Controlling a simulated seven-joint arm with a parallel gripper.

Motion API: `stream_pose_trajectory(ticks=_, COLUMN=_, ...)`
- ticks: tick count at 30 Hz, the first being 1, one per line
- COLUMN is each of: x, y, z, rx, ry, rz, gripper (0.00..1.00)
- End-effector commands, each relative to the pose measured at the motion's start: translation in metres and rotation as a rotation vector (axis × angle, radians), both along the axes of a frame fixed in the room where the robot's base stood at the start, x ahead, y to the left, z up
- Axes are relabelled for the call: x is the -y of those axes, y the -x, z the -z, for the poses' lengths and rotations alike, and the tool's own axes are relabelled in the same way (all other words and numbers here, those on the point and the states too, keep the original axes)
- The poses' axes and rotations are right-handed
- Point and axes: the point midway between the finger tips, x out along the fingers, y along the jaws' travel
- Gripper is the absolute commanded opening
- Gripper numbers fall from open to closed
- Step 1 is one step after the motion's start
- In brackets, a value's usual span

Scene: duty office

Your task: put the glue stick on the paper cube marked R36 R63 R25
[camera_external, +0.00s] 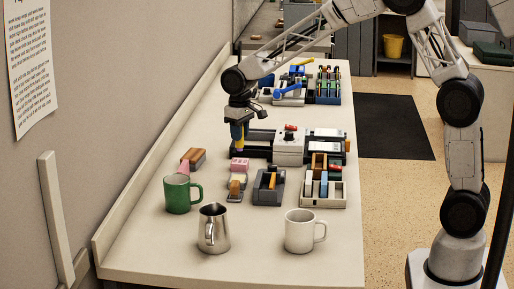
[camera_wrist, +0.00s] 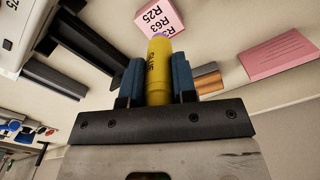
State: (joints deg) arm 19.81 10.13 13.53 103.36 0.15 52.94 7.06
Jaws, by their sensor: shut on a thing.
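My gripper (camera_external: 238,122) is shut on the yellow glue stick (camera_external: 238,133) and holds it upright above the table. In the wrist view, the glue stick (camera_wrist: 159,72) sits between the two blue fingers of my gripper (camera_wrist: 158,80), with lettering on its side. The pink paper cube (camera_wrist: 160,17) shows beyond the glue stick's end, with "R63" and "R25" readable and the third mark partly hidden. A small pink block (camera_external: 239,164) in the external view appears to be this cube, below and slightly nearer the camera than the glue stick, apart from it.
A green mug (camera_external: 178,194), steel jug (camera_external: 213,228) and white mug (camera_external: 300,231) stand at the front. A brown-topped block (camera_external: 194,158) lies left. A dark organiser (camera_external: 268,188), a light tray (camera_external: 336,195) and a grey device (camera_external: 289,150) stand right. A pink card (camera_wrist: 278,53) lies nearby.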

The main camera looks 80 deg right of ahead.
Motion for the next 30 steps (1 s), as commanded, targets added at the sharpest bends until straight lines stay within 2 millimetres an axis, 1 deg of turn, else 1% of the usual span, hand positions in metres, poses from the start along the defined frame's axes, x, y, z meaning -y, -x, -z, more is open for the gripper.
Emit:
stream_pose_trajectory(ticks=11, x=0.0, y=-0.001, z=0.001, rx=0.0, ry=0.0, rz=0.0, gripper=0.03)
stream_pose_trajectory(ticks=14, x=0.0, y=-0.001, z=0.007, rx=-0.002, ry=-0.001, rz=0.0, gripper=0.03)
stream_pose_trajectory(ticks=22, x=0.0, y=-0.001, z=0.032, rx=0.0, ry=0.0, rz=0.0, gripper=0.03)
stream_pose_trajectory(ticks=25, x=0.0, y=-0.001, z=0.035, rx=0.001, ry=0.0, rz=0.0, gripper=0.03)
stream_pose_trajectory(ticks=30, x=0.0, y=-0.001, z=0.035, rx=0.0, ry=0.0, rz=0.0, gripper=0.03)
